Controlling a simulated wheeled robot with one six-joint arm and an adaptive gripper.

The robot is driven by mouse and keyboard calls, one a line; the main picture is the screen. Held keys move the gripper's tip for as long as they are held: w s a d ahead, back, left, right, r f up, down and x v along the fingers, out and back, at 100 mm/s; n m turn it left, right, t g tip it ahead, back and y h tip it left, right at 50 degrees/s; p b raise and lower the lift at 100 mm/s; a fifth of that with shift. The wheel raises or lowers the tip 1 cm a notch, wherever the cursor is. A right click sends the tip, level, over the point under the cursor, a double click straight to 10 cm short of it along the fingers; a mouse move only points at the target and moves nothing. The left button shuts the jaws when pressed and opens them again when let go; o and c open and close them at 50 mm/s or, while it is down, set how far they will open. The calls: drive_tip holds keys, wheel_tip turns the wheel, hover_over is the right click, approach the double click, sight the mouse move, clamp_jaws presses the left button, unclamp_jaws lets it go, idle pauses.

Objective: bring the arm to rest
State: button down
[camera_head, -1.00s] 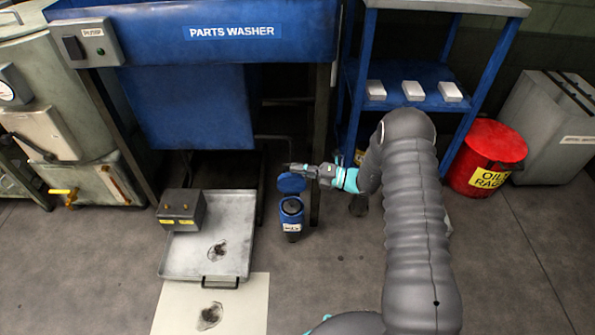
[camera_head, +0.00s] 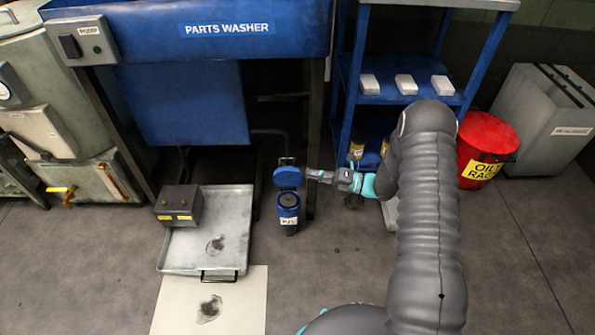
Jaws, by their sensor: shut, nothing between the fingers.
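My arm, in a grey ribbed sleeve, reaches up from the bottom right of the head view and bends left at its top. My gripper (camera_head: 313,173) points left and is shut and empty. Its tip is just right of the raised blue lid (camera_head: 288,177) of a small blue canister (camera_head: 288,207). A narrow gap seems to separate tip and lid. The canister stands upright on the floor with its lid tipped up at the back.
The blue parts washer (camera_head: 190,40) stands behind. A metal tray (camera_head: 230,235) with a grey box (camera_head: 179,207) lies left of the canister. A blue shelf (camera_head: 380,95) and a red oily-rags bin (camera_head: 485,150) stand at the right. Open floor lies front right.

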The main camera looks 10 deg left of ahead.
drive_tip(key=d, duration=0.4)
drive_tip(key=shift+s, duration=0.25)
drive_tip(key=shift+a, duration=0.1)
